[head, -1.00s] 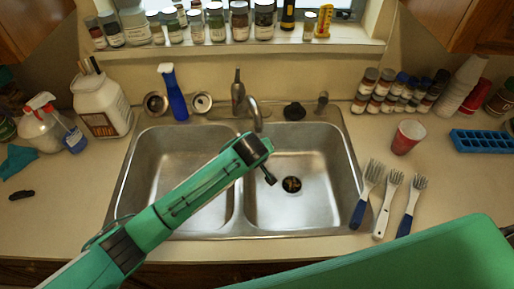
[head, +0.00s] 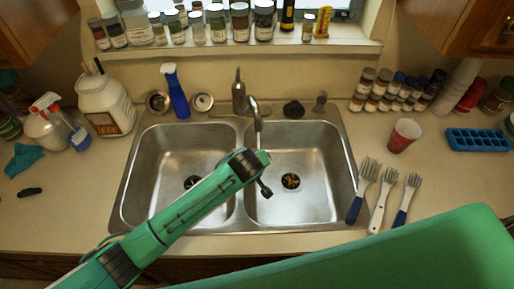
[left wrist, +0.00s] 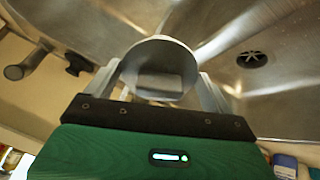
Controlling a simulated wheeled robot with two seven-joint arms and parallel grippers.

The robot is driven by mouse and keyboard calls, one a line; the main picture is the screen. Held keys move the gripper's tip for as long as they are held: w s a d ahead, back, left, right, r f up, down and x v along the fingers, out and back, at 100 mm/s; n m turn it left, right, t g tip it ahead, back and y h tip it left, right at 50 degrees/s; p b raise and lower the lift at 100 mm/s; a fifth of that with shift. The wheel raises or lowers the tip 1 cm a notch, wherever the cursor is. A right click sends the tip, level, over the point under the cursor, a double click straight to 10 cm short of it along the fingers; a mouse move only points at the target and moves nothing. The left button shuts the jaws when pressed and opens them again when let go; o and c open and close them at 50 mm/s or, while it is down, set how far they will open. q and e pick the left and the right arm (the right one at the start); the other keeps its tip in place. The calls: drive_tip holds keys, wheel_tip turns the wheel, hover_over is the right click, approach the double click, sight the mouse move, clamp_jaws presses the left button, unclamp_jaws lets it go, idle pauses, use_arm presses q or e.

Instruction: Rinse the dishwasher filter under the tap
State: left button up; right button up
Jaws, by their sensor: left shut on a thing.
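My left gripper (left wrist: 163,84) is shut on a round grey piece, apparently the dishwasher filter (left wrist: 160,52), which shows between its fingers with a flat rectangular part below the rim. In the head view my left arm reaches over the sink divider, its end just in front of the tap (head: 256,114). No water is seen running. The sink (head: 308,157) has two steel basins, and the right drain (head: 290,181) shows dark bits. My right gripper is not in view.
Jars line the sill. The right basin is mostly clear.

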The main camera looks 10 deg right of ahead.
use_arm(q)
drive_tip(key=p+v, duration=0.3)
drive_tip(key=shift+w+r+p, duration=0.1)
drive_tip(key=shift+r+p, duration=0.2)
drive_tip(key=shift+p, duration=0.1)
drive_tip(key=shift+p+v, duration=0.65)
drive_tip(key=shift+v, duration=0.55)
drive_tip(key=shift+a, duration=0.1)
